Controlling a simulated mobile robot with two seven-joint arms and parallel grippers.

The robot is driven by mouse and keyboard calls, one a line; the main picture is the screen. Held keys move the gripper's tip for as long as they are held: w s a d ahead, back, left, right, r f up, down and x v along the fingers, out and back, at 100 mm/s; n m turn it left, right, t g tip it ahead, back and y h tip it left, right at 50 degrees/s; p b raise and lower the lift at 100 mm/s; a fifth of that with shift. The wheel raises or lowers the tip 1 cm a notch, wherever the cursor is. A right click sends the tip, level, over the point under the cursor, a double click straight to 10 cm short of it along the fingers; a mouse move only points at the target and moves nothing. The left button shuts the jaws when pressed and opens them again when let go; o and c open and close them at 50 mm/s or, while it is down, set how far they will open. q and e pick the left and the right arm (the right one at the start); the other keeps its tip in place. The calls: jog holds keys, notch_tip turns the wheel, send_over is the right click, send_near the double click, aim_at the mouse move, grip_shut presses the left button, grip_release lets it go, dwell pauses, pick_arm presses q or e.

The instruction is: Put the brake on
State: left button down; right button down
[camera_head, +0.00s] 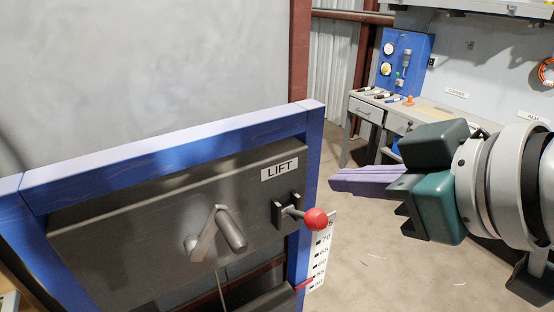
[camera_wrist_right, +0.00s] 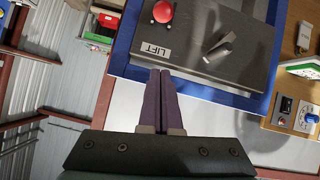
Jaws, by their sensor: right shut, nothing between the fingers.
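A dark grey panel (camera_head: 120,225) marked LIFT sits in a blue frame (camera_head: 170,145). A lever with a red ball knob (camera_head: 316,219) sticks out at the panel's right, below the LIFT label (camera_head: 279,169). A grey crank handle (camera_head: 231,229) is left of it. In the right wrist view the red knob (camera_wrist_right: 163,11) and the crank handle (camera_wrist_right: 219,46) both show near the top. My right gripper (camera_head: 335,183) is shut and empty, right of the frame and apart from the knob. Its purple fingers (camera_wrist_right: 158,75) are together below the LIFT label. My left gripper is not seen.
A scale with numbers (camera_head: 321,252) runs down beside the frame's right post. A workbench (camera_head: 372,112) with a blue gauge panel (camera_head: 403,60) stands behind at the upper right. The concrete floor between is mostly clear. The right wrist view shows a wooden board with controls (camera_wrist_right: 297,115).

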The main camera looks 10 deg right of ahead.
send_over(317, 221)
jog(key=f, duration=0.2)
jog(key=a+f, duration=0.1)
jog(key=f, duration=0.1)
jog(key=shift+w+p, duration=0.25)
jog(key=shift+p, duration=0.15)
jog(key=f, duration=0.3)
jog(key=shift+s+d+p, duration=0.15)
jog(key=shift+d+p, duration=0.2)
jog(key=shift+p, duration=0.05)
jog(key=shift+s+d+f, duration=0.1)
jog(key=shift+d+f, duration=0.1)
jog(key=shift+f, duration=0.4)
